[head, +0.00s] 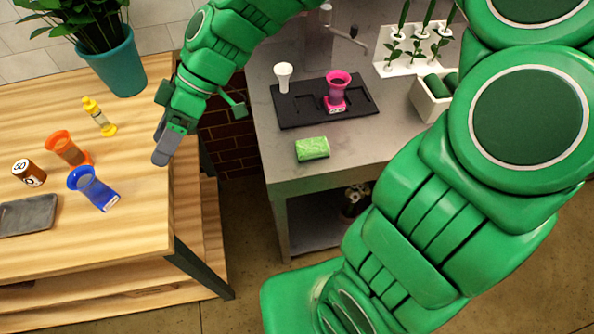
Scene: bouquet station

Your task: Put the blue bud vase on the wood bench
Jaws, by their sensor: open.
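The blue bud vase (93,188) stands on the wood bench (130,225), near its front right part, with a small pale label low on its side. Nothing is holding it. My gripper (162,158) is to the right of the vase and apart from it, over the right edge of the bench. Its jaws are open and I see nothing between them. The vase is in full view.
A teal plant pot (121,69) stands behind.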

